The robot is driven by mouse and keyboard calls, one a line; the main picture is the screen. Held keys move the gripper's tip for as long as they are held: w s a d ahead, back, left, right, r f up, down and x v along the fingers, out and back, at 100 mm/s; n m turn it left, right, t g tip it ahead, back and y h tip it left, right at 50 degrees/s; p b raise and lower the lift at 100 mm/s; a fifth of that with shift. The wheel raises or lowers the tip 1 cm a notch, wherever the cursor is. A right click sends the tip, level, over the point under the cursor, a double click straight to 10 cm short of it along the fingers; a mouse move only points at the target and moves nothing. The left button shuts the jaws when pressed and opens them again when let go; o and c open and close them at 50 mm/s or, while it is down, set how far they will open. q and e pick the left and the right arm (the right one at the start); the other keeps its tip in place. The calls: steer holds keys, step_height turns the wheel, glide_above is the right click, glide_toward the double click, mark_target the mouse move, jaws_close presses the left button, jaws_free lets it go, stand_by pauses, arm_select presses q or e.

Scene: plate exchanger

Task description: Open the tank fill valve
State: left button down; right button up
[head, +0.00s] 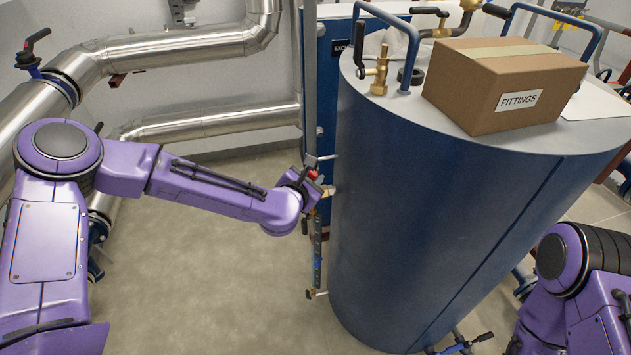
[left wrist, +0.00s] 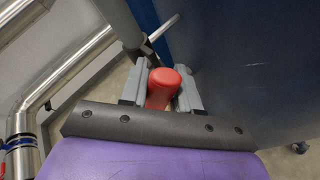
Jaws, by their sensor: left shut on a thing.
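My left gripper (head: 316,184) is beside the left wall of the blue tank (head: 400,200), in the narrow gap next to the grey upright pipe. In the left wrist view its two grey fingers stand on either side of a red rounded handle (left wrist: 163,86), and the gripper is shut on it. The red handle also shows in the head view (head: 313,175), partly hidden by the gripper. Its valve body is mostly hidden, so I cannot tell how far it is turned. Of my right arm only upper links show at the lower right; its gripper is out of view.
A cardboard box marked FITTINGS (head: 508,82) sits on the tank top beside a brass valve (head: 380,75) and blue lifting handles (head: 405,40). A blue exchanger (head: 340,70) stands behind. Silver pipes (head: 170,48) run along the left wall. The floor (head: 220,270) at centre left is clear.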

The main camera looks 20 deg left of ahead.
arm_select(q)
steer(key=shift+w+a+r+n, duration=0.1)
steer(key=shift+a+r+n, duration=0.05)
steer(key=shift+a+n, duration=0.15)
stand_by(0.4)
steer(key=c, duration=0.9)
jaws_free()
steer(key=b+v, duration=0.2)
steer(key=v, duration=0.8)
steer(key=shift+s+a+r, duration=0.15)
steer(key=shift+s+a, duration=0.05)
